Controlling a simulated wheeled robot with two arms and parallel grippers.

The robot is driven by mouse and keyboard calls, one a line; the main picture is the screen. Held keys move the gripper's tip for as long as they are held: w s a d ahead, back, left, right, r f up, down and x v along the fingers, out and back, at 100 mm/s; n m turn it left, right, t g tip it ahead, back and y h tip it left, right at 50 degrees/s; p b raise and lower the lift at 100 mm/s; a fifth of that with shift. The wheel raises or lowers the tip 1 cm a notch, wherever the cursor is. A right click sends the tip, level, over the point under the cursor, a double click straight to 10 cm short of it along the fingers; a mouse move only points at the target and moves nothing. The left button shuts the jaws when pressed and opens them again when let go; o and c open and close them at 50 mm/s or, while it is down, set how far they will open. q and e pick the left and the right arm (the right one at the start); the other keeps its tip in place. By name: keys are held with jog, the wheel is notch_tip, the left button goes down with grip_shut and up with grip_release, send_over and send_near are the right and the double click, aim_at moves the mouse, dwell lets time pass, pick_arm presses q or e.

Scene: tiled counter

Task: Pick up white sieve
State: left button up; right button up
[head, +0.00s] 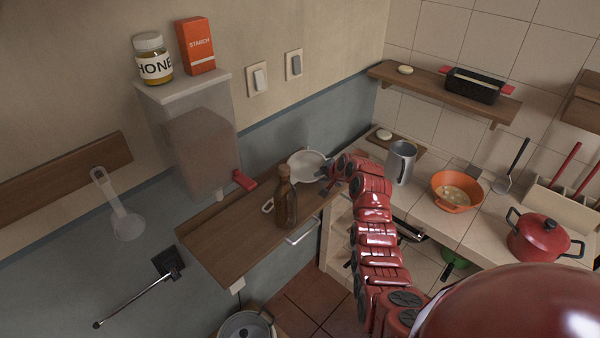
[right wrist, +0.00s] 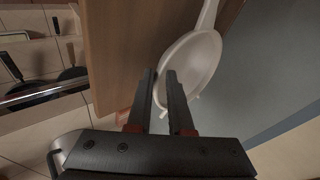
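A white round sieve (head: 304,166) lies at the back end of the wooden wall shelf (head: 225,222). In the right wrist view, the sieve (right wrist: 196,58) shows its pale bowl and rim, with its handle running up to the top edge. My right gripper (head: 328,176) is at the near right side of the sieve. In the right wrist view, its two fingers (right wrist: 161,78) are apart, with part of the sieve's rim seen between them. The fingers hide some of the rim; I cannot tell whether they touch it. My left gripper is not in view.
A brown bottle (head: 286,204) stands on the shelf near my right arm. A dispenser (head: 190,125) with a red tap is behind it. A grey mug (head: 401,162), orange bowl (head: 456,192) and red pot (head: 540,237) stand on the tiled counter. A pale long-handled utensil (head: 124,222) hangs left.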

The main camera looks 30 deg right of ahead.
jog(key=shift+x, duration=1.05)
jog(key=shift+c, duration=0.3)
grip_shut()
jog(key=shift+s, duration=0.1)
dwell(0.4)
